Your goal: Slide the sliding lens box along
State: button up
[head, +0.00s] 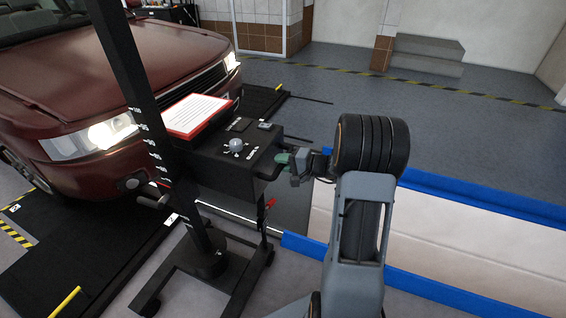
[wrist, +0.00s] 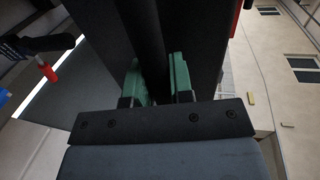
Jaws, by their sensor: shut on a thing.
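The sliding lens box (head: 222,160) is a black box on a black upright post (head: 137,95) with a white scale. It has a grey knob on top and a red-edged white sheet lies on it. My gripper (head: 282,160), with green fingers, is at the box's right side, shut on a black bar that looks like the box's handle (head: 267,170). In the wrist view the green fingers of my gripper (wrist: 159,80) stand on either side of this dark bar (wrist: 150,45). The box body fills much of the background there.
A dark red car (head: 90,85) with lit headlights stands behind and left of the post. The post's wheeled base (head: 205,270) stands on the floor. A blue-edged pit or platform (head: 480,235) lies to the right. Grey steps (head: 428,55) are at the back. Floor behind the box is open.

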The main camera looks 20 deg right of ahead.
grip_shut()
notch_tip(320, 180, down, 10)
jog(key=b, duration=1.1)
jog(key=shift+f, duration=0.15)
jog(key=o, duration=0.6)
grip_release()
jog(key=shift+o, duration=0.2)
jog(key=p+v, duration=0.2)
jog(key=v, duration=1.2)
